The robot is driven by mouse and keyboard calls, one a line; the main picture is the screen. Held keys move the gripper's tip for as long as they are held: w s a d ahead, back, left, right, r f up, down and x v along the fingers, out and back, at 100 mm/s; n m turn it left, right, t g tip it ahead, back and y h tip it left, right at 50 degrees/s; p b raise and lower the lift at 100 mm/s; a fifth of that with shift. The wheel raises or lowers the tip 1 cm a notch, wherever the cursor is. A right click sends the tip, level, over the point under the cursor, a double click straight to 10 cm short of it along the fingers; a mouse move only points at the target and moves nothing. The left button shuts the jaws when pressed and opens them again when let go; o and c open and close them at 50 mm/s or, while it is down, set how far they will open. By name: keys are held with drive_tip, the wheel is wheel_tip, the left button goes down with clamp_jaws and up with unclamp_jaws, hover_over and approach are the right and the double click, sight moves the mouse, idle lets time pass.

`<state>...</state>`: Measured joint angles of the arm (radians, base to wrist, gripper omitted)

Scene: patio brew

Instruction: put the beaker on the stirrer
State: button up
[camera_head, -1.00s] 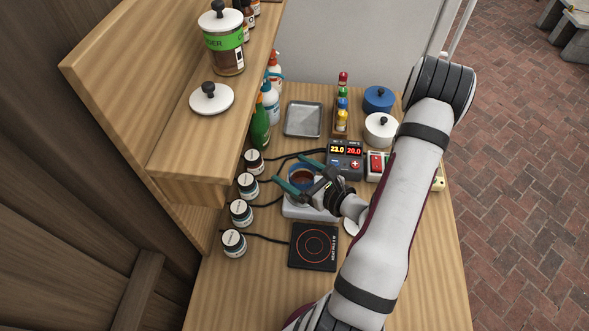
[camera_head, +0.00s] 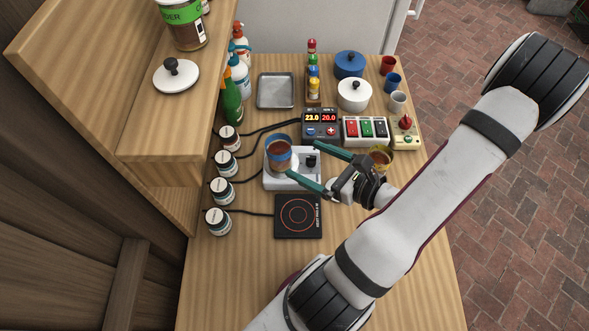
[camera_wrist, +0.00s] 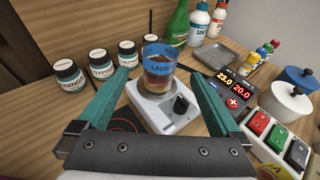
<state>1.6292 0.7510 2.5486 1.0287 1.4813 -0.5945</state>
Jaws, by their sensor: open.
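The beaker (camera_head: 279,154) has a blue band and holds brown liquid. It stands upright on the white stirrer (camera_head: 304,183), toward its left part. In the wrist view the beaker (camera_wrist: 159,72) shows a label on its blue band and rests on the plate of the stirrer (camera_wrist: 172,117), with the black knob in front. My gripper (camera_head: 318,168) is open and empty, to the right of the beaker, its fingers spread and pointing left. In the wrist view the beaker is ahead of the fingers (camera_wrist: 160,90), apart from both.
A black hot plate (camera_head: 298,217) lies just in front of the stirrer. A temperature controller (camera_head: 321,124) and a switch box (camera_head: 366,131) stand behind. The front tabletop is clear.

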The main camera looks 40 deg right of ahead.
drive_tip(key=a+r+n+g+y, duration=0.45)
drive_tip(key=a+n, duration=0.35)
drive_tip(key=a, duration=0.2)
drive_tip(key=a+r+n+g+y, duration=0.35)
drive_tip(key=a+n+g, duration=0.25)
drive_tip(key=a+n, duration=0.25)
drive_tip(key=s+a+r+n+g+h, duration=0.2)
drive_tip(key=s+n+h, duration=0.5)
drive_tip(key=n, duration=0.5)
drive_tip(key=shift+a+r+n+g+h, duration=0.4)
drive_tip(key=shift+a+g, duration=0.5)
drive_tip(key=shift+g, duration=0.25)
drive_tip(key=shift+s, duration=0.1)
